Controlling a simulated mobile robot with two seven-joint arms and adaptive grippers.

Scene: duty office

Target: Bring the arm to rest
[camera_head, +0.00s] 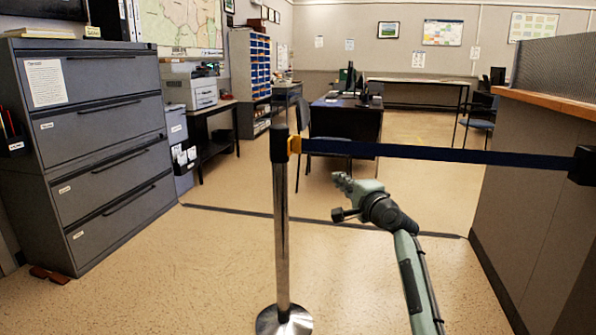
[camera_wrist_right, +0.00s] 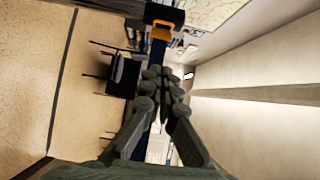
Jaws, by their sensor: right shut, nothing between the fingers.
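My right arm comes in from the lower right of the head view, and its gripper (camera_head: 342,181) points up and to the left, in the air to the right of a chrome barrier post (camera_head: 282,228). The right gripper is shut and empty. In the right wrist view its fingers (camera_wrist_right: 165,74) are closed together in the middle, with nothing between them. The dark blue barrier belt (camera_head: 440,154) runs above the gripper in the head view. My left gripper shows in neither view.
The belt joins the post to a dark holder (camera_head: 582,166) at the counter (camera_head: 535,190) on the right. A grey filing cabinet (camera_head: 95,150) stands at the left. A dark desk (camera_head: 345,118) and chairs are beyond the belt. The near floor (camera_head: 190,280) is clear around the post base.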

